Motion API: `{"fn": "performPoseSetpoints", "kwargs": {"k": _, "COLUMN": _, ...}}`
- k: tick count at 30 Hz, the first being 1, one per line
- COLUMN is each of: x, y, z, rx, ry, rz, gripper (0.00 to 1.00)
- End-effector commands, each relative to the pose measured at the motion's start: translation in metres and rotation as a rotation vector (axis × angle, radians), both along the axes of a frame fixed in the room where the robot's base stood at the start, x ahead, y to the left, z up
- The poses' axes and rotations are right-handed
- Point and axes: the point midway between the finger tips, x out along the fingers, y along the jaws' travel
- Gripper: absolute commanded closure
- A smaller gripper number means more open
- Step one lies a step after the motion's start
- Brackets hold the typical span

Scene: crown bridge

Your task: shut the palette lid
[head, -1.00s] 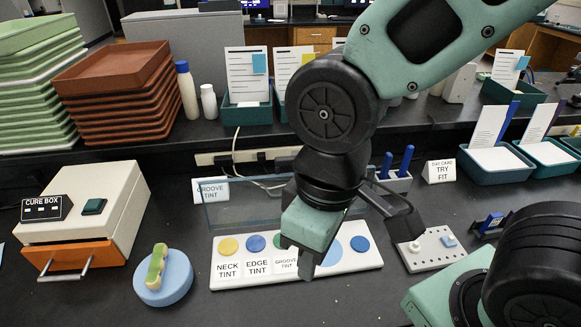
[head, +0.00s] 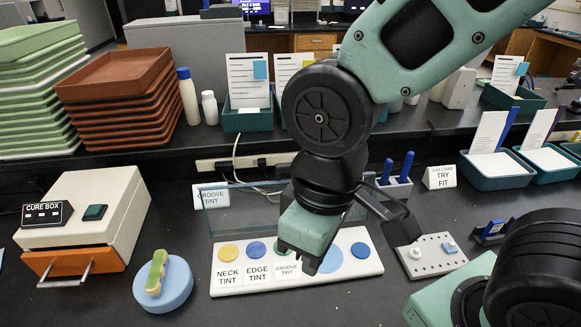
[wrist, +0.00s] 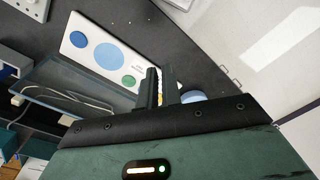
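The palette (head: 300,284) is a white board with yellow, blue, green and light-blue round wells, lying on the dark bench; it also shows in the wrist view (wrist: 78,51). Its clear lid (head: 228,222) stands raised along the back edge, and it shows in the wrist view (wrist: 60,82) as a see-through pane with a cable behind it. My gripper (head: 300,262) hangs over the palette's middle, in front of the lid, hiding part of both.
The cure box (head: 85,225) and a blue round stand (head: 172,292) with a green-tan piece are at left. A grey-white block with small parts (head: 428,257) is at right. Blue-handled tools (head: 387,172) stand behind. The front bench is bare.

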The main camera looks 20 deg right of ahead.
Motion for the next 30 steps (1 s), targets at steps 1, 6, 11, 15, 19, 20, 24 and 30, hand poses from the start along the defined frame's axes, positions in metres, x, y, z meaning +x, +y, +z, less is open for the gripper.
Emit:
{"fn": "performPoseSetpoints", "kwargs": {"k": 1, "x": 0.009, "y": 0.004, "z": 0.006, "rx": 0.001, "ry": 0.012, "rz": -0.02, "gripper": 1.0}}
{"fn": "performPoseSetpoints", "kwargs": {"k": 6, "x": 0.075, "y": 0.02, "z": 0.037, "rx": -0.002, "ry": 0.098, "rz": -0.18, "gripper": 1.0}}
{"fn": "performPoseSetpoints", "kwargs": {"k": 11, "x": 0.17, "y": 0.012, "z": 0.061, "rx": -0.024, "ry": 0.209, "rz": -0.407, "gripper": 1.0}}
{"fn": "performPoseSetpoints", "kwargs": {"k": 15, "x": 0.248, "y": -0.02, "z": 0.07, "rx": -0.057, "ry": 0.294, "rz": -0.607, "gripper": 1.0}}
{"fn": "performPoseSetpoints", "kwargs": {"k": 19, "x": 0.299, "y": -0.057, "z": 0.069, "rx": -0.09, "ry": 0.356, "rz": -0.758, "gripper": 1.0}}
{"fn": "performPoseSetpoints", "kwargs": {"k": 20, "x": 0.307, "y": -0.065, "z": 0.068, "rx": -0.097, "ry": 0.368, "rz": -0.785, "gripper": 1.0}}
{"fn": "performPoseSetpoints", "kwargs": {"k": 24, "x": 0.332, "y": -0.091, "z": 0.064, "rx": -0.119, "ry": 0.401, "rz": -0.873, "gripper": 1.0}}
{"fn": "performPoseSetpoints", "kwargs": {"k": 30, "x": 0.335, "y": -0.098, "z": 0.054, "rx": -0.13, "ry": 0.412, "rz": -0.898, "gripper": 1.0}}
